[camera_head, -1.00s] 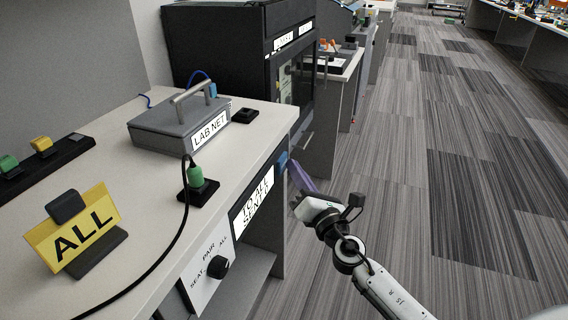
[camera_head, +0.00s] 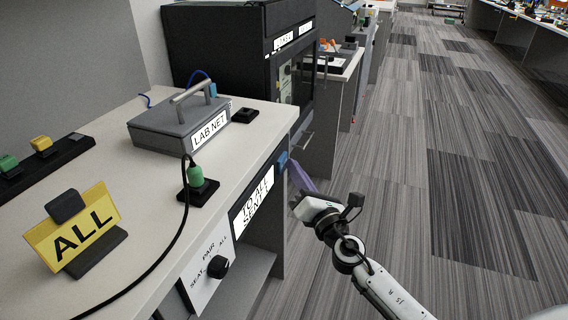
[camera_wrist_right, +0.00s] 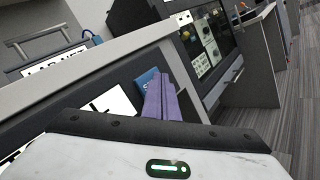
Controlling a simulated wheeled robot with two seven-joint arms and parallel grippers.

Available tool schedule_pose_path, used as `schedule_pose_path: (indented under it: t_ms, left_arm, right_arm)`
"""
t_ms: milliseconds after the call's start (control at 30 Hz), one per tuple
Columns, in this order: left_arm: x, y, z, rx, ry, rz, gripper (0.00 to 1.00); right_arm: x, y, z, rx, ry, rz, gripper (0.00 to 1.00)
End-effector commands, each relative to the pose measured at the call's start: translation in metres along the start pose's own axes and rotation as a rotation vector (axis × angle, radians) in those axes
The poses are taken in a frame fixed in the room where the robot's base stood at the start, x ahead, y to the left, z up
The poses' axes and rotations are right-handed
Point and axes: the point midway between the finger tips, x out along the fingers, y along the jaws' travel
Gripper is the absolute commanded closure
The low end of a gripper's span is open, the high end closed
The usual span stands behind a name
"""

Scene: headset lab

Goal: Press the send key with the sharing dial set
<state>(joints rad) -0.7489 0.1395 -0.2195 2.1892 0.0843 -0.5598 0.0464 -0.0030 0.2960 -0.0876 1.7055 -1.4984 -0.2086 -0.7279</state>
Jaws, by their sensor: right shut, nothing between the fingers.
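The send key (camera_head: 282,160) is a small blue block on the desk's front, right of the lit display (camera_head: 253,202), which reads "TO ALL" and "SENT" with a mark that looks like 1. The key also shows in the right wrist view (camera_wrist_right: 147,77), partly covered by my fingers. The sharing dial (camera_head: 218,266) is a black knob on a white plate marked SEAT, PAIR and ALL; its pointer is too small to read. My right gripper (camera_head: 292,166) is shut and empty, its purple fingertips (camera_wrist_right: 156,78) at the key; contact is unclear. My left gripper is out of view.
On the desk stand a yellow ALL sign (camera_head: 75,235), a grey LAB NET box (camera_head: 180,128) and a green plug (camera_head: 196,176) with a black cable. A black cabinet (camera_head: 225,50) stands beyond. The floor right of the desk is clear.

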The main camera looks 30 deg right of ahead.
Motion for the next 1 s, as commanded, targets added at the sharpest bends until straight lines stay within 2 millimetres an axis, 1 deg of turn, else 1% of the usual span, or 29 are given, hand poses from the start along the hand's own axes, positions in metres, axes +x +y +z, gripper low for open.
schedule_pose_path:
  t_ms: [200, 567, 1000]
  left_arm:
    - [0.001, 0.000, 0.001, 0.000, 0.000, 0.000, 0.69]
    - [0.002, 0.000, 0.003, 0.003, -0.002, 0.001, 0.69]
    - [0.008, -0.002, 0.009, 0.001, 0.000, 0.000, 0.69]
  right_arm:
    - [-0.008, -0.006, 0.005, -0.001, 0.000, 0.000, 1.00]
    - [-0.010, -0.008, 0.007, -0.001, 0.000, -0.001, 1.00]
    - [-0.039, -0.029, 0.027, -0.003, 0.000, -0.001, 1.00]
